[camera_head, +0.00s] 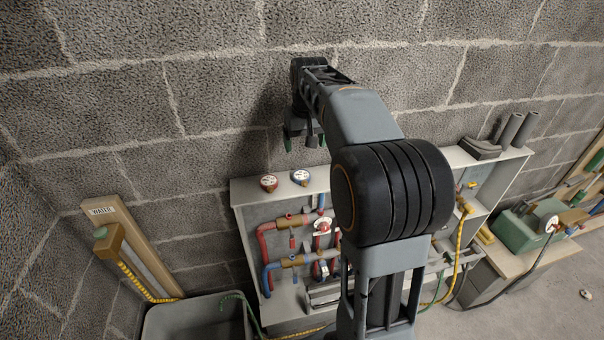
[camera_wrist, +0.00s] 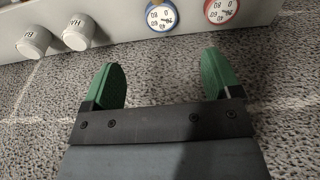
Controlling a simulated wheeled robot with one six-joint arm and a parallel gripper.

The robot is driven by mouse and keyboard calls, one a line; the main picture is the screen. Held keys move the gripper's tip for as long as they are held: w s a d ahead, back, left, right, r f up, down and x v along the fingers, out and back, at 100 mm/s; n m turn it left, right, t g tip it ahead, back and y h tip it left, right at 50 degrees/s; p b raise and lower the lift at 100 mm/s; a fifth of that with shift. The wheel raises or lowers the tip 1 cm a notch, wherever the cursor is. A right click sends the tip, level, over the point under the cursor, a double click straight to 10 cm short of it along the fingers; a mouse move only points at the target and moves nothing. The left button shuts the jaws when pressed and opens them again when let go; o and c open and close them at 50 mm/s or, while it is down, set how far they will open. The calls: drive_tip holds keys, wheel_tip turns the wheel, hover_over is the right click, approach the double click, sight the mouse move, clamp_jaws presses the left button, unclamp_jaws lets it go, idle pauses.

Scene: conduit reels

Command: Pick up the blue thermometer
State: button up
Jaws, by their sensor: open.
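The blue thermometer (camera_head: 300,177) is a round dial with a white face and blue rim on top of the grey panel cabinet. It also shows in the wrist view (camera_wrist: 162,15), at the top, left of a red-rimmed one. My gripper (camera_head: 304,140) is in the air above the cabinet top, close to the block wall, and higher than the blue thermometer. In the wrist view my gripper (camera_wrist: 168,80) has its two green fingers wide apart with nothing between them. The blue dial lies beyond the fingertips, apart from them.
A red thermometer (camera_head: 269,183) stands beside the blue one. The cabinet (camera_head: 247,190) holds red and blue pipes. A grey bin (camera_head: 195,318) stands lower left. Dark cylinders (camera_head: 518,130) stand at the cabinet's right end.

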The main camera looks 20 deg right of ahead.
hover_over(302, 176)
drive_tip(key=f, duration=0.5)
drive_tip(key=s+f, duration=0.1)
drive_tip(key=f, duration=0.1)
drive_tip(key=shift+d+f, duration=0.1)
drive_tip(key=shift+f, duration=0.1)
drive_tip(key=shift+w+f+p, duration=0.2)
drive_tip(key=shift+f+p, duration=0.2)
drive_tip(key=shift+f, duration=1.05)
drive_tip(key=shift+w+f+p, duration=0.2)
drive_tip(key=shift+f+p, duration=0.2)
drive_tip(key=shift+f, duration=1)
drive_tip(key=shift+c, duration=0.3)
drive_tip(key=c, duration=1)
drive_tip(key=shift+r, duration=0.1)
